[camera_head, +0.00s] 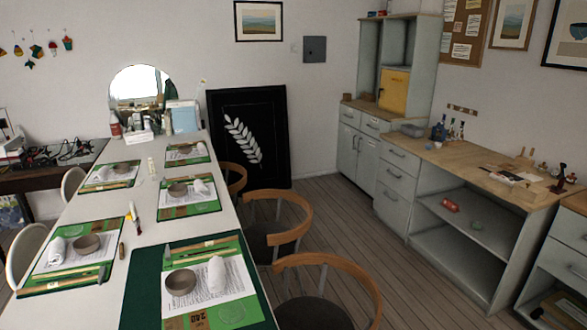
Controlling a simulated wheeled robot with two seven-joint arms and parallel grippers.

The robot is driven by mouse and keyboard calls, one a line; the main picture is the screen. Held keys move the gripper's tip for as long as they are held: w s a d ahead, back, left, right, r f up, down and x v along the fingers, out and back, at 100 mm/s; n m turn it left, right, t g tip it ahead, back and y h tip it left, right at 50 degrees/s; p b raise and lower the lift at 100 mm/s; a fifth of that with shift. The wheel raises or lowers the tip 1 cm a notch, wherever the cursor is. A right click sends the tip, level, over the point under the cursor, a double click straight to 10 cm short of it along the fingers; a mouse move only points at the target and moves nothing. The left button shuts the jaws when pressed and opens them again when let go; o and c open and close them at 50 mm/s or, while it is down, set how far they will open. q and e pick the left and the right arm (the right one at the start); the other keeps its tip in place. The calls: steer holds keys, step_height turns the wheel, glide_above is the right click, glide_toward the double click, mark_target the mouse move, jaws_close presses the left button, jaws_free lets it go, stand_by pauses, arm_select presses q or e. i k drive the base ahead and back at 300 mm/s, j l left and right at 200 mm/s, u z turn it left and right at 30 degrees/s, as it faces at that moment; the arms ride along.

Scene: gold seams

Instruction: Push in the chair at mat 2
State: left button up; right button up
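A long white table (135,210) bears several green mats with papers, bowls and white rolls. On its right side are the near mat (140,290), the middle mat (205,209) and the far mat (200,153). I cannot read which is mat 2. Three chairs with curved wooden backs stand along the right side: the near chair (345,270), the middle chair (300,213) and the far chair (237,180). The near and middle chairs have dark seats and stand out from the edge. Two pale chairs show at left, a near one (25,245) and a far one (72,184). Neither gripper shows.
The wooden floor (365,230) is open between the chairs and the grey cabinets (420,215) at right. A black framed panel (250,140) leans on the back wall. A dark side table (50,175) with cables stands at far left.

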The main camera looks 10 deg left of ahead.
mark_target(274, 255)
steer(key=i+l+u, duration=0.2)
steer(key=l, duration=0.15)
steer(key=i+l+u, duration=0.15)
steer(key=l, duration=0.2)
steer(key=i+l+u, duration=0.2)
steer(key=l, duration=0.15)
steer(key=l+u, duration=0.15)
steer(key=l, duration=0.25)
steer(key=l+u, duration=0.2)
steer(key=l, duration=0.2)
steer(key=k+l, duration=0.1)
steer(key=l, duration=0.2)
steer(key=k+l, duration=0.15)
steer(key=l, duration=0.15)
steer(key=i+l, duration=0.15)
steer(key=l, duration=0.25)
steer(key=i+l+u, duration=0.1)
steer(key=l, duration=0.25)
steer(key=i+l+u, duration=0.1)
steer(key=l, duration=0.3)
steer(key=i+l, duration=0.2)
steer(key=l, duration=0.2)
steer(key=i+l+u, duration=0.1)
steer(key=l, duration=0.3)
steer(key=i+l, duration=0.15)
steer(key=l, duration=0.25)
steer(key=u, duration=0.05)
